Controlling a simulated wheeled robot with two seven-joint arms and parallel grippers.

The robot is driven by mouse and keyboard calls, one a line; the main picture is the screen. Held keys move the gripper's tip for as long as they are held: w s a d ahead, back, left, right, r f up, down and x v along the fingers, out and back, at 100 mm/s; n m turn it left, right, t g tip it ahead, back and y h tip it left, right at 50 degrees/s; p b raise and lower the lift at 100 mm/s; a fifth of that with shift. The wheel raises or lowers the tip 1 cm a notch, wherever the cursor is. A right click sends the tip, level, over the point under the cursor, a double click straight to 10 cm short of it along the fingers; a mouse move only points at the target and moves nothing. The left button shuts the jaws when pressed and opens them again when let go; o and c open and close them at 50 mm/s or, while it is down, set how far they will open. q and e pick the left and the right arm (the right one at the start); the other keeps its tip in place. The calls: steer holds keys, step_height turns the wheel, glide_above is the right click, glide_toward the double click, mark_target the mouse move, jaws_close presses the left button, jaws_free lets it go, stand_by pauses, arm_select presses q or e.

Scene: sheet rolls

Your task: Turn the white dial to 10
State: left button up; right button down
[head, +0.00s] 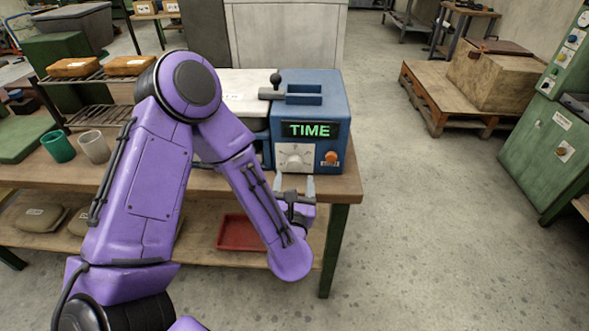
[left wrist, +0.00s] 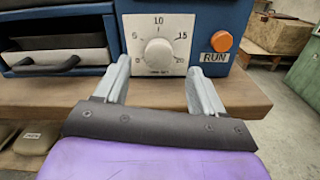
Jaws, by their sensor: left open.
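The white dial (head: 294,161) sits on a pale plate on the front of the blue machine (head: 336,98), below a green TIME display (head: 309,130). In the left wrist view the dial (left wrist: 158,53) is a round knob with a scale around it; 10 stands at the top, 15 and 20 to the right. I cannot tell for sure where its pointer stands. My left gripper (head: 294,184) is open and empty in front of the dial. In the left wrist view its fingers (left wrist: 159,72) stand on either side of the dial, apart from it. My right gripper is not in view.
An orange RUN button (left wrist: 222,41) is just right of the dial. A drawer (left wrist: 55,47) is on the left. The wooden bench (head: 345,185) ends just right of the machine. Green and grey cups (head: 58,146) stand at the left.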

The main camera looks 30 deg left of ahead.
mark_target(294, 167)
arm_select(q)
steer(key=p+x, duration=0.1)
steer(key=x, duration=0.4)
steer(key=shift+s+r, duration=0.1)
steer(key=shift+w+a, duration=0.15)
steer(key=shift+w, duration=0.2)
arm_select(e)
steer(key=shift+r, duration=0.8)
arm_select(q)
steer(key=c, duration=1.1)
steer(key=shift+o, duration=0.2)
